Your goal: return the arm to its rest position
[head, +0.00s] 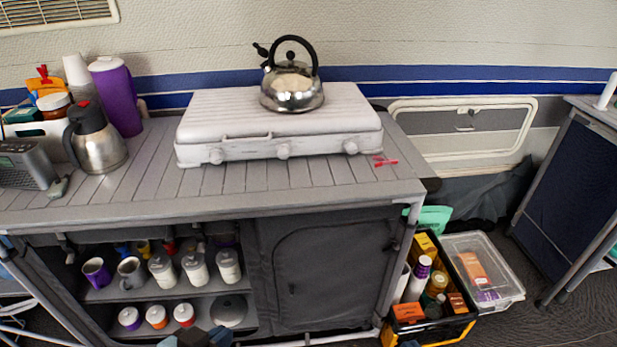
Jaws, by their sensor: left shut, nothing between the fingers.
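My left gripper (205,338) shows only as dark grey and blue-grey tips at the bottom edge, in front of the lower shelf of the kitchen unit. It is shut and empty, and most of it and its arm is cut off by the frame. My right gripper does not show clearly enough to point out.
A grey slatted counter (130,190) carries a white camp stove (220,125) with a steel kettle (291,88). A steel jug (97,140) stands left. Mugs and canisters fill the shelves below. A black crate (440,330) and a clear bin (487,262) stand right on the floor.

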